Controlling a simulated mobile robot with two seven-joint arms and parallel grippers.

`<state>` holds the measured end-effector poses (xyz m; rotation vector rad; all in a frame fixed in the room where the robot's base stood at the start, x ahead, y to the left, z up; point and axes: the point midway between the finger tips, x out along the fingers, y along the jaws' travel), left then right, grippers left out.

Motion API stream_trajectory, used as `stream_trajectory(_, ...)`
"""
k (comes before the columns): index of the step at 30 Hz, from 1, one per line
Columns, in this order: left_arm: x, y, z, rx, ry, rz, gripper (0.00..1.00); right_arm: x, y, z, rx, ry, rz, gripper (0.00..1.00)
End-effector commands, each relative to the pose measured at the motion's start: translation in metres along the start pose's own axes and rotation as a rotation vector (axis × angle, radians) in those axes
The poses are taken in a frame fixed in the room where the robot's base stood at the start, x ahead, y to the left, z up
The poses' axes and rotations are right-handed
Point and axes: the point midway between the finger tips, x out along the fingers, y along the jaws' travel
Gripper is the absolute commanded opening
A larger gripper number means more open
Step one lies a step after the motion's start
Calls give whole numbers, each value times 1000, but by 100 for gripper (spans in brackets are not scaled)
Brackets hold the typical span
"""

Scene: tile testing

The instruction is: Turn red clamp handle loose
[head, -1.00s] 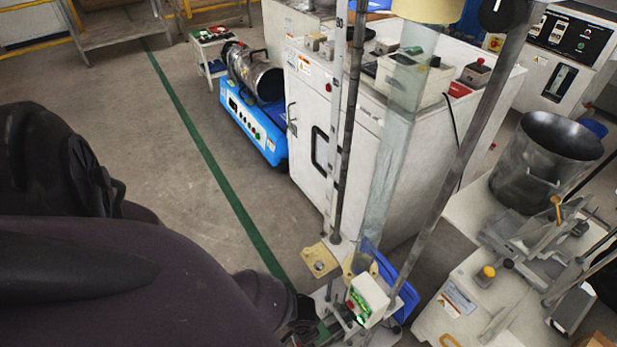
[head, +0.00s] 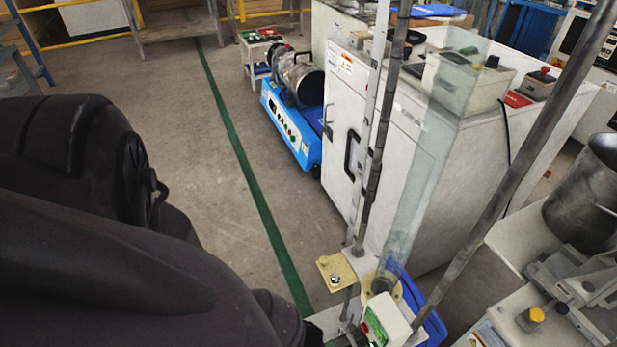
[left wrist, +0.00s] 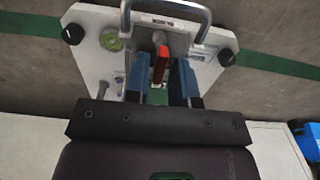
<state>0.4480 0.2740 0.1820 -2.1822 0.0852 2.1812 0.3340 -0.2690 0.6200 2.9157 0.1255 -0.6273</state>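The red clamp handle (left wrist: 161,64) stands up from a pale metal base plate (left wrist: 88,75) in the left wrist view. My left gripper (left wrist: 161,72) reaches over the plate, with one blue-grey finger on each side of the handle. The fingers are apart, with narrow gaps beside the handle; I see no clear contact. In the head view, my dark left arm fills the lower left, and the handle and fingertips cannot be made out there. My right gripper is in neither current view.
A metal bar handle (left wrist: 204,22) and black knobs (left wrist: 73,34) edge the plate. In the head view, a tall clear tube (head: 420,175) and metal rods rise beside a white cabinet (head: 345,130). A blue machine (head: 290,125) stands behind. The grey floor left of the green line is open.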

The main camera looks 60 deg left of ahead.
Motion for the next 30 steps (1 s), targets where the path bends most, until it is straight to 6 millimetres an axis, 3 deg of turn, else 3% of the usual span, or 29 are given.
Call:
stream_trajectory(2, 0, 0, 0, 0, 0, 0, 20, 0, 0, 0, 0, 0, 0, 20)
stream_trajectory(6, 0, 0, 0, 0, 0, 0, 0, 0, 0, 0, 0, -1, 0, 20)
stream_trajectory(14, -1, 1, -1, -42, 1, 1, 0, 0, 0, -3, 0, 3, 0, 20)
stream_trajectory(30, -2, 0, -1, -374, 1, 1, 0, 0, 4, -20, -2, 40, 7, 20)
